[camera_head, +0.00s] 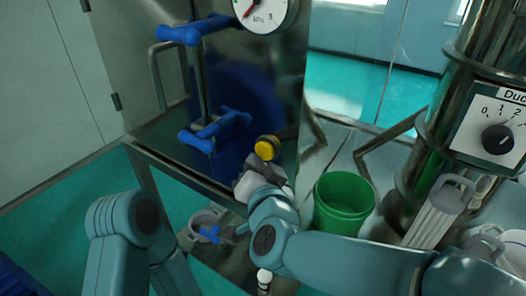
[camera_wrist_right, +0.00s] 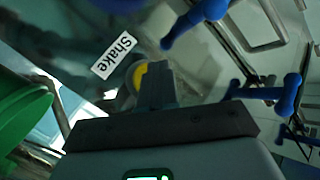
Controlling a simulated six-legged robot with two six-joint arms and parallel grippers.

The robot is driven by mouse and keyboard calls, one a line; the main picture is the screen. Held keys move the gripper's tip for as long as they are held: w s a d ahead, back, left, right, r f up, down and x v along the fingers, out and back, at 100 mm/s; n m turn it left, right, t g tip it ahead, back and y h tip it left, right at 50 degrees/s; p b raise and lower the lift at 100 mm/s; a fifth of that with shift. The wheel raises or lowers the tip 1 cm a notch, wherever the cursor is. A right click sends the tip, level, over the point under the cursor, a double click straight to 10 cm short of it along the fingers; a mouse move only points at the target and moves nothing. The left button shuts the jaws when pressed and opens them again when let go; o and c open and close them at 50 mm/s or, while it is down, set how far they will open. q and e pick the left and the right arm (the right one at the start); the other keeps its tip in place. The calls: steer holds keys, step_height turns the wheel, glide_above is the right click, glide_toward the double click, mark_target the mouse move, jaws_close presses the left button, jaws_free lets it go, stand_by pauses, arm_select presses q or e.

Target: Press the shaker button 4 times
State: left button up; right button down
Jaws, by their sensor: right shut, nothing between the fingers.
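The yellow shaker button (camera_head: 265,150) sits in a dark round housing on the front of the metal sieve machine. My right gripper (camera_head: 246,183) is shut and empty, just below the button in the head view. In the right wrist view the shut fingers (camera_wrist_right: 157,84) point at the yellow button (camera_wrist_right: 140,77) and cover part of it. A white "Shake" label (camera_wrist_right: 115,55) is beside the button there. I cannot tell whether the fingertips touch the button. My left arm shows at the lower left, but its gripper is not in view.
A green bucket (camera_head: 343,204) stands right of the button; its green side also fills the wrist view's left edge. Blue handles (camera_head: 216,128) stick out on the machine's left. A dial panel (camera_head: 494,128) and a grey scoop (camera_head: 440,209) are at the right.

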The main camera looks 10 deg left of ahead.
steer(key=shift+w, duration=0.15)
stand_by(0.6)
arm_select(q)
steer(key=shift+f, duration=0.1)
arm_select(e)
steer(key=shift+w+d, duration=0.15)
steer(key=shift+w, duration=0.15)
arm_select(q)
steer(key=shift+f+b, duration=0.15)
steer(key=shift+b, duration=0.15)
arm_select(e)
steer(key=shift+w+d, duration=0.3)
steer(key=shift+w, duration=0.45)
stand_by(0.6)
steer(key=shift+s+a+r, duration=0.1)
steer(key=shift+s, duration=0.05)
steer(key=shift+s+a, duration=0.15)
steer(key=shift+s, duration=0.35)
steer(key=shift+s+a, duration=0.15)
steer(key=shift+s, duration=0.35)
arm_select(q)
steer(key=shift+r+p, duration=0.3)
arm_select(e)
steer(key=shift+s+a, duration=0.3)
steer(key=shift+s, duration=0.5)
steer(key=shift+s+a, duration=0.3)
steer(key=shift+s, duration=0.5)
steer(key=shift+s+a, duration=0.3)
steer(key=shift+s, duration=0.5)
